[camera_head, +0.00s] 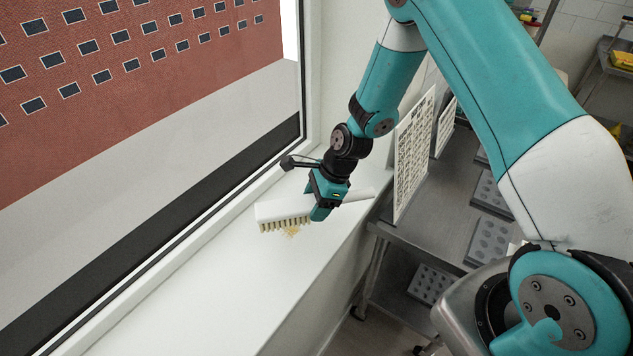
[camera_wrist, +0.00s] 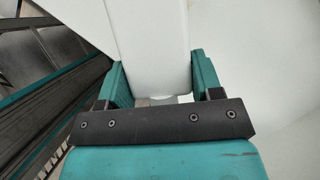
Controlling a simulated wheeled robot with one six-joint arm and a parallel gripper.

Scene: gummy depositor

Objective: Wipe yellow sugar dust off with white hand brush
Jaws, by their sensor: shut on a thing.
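My gripper (camera_head: 322,207) is shut on the white hand brush (camera_head: 283,211) above the white window sill (camera_head: 205,301). The brush has a white back, pale bristles pointing down and a white handle that sticks out to the right of the gripper. The yellow sugar dust (camera_head: 291,231) lies as a small patch of grains on the sill, just at the bristles' lower right. I cannot tell whether the bristles touch the sill. In the wrist view, the brush's white body (camera_wrist: 148,45) lies between the two teal fingers of my gripper (camera_wrist: 158,85).
The window frame (camera_head: 305,75) runs along the sill's left side. A steel table (camera_head: 440,225) with upright white perforated panels (camera_head: 413,155) and grey moulds (camera_head: 487,240) stands at the right. The sill is clear toward the front left.

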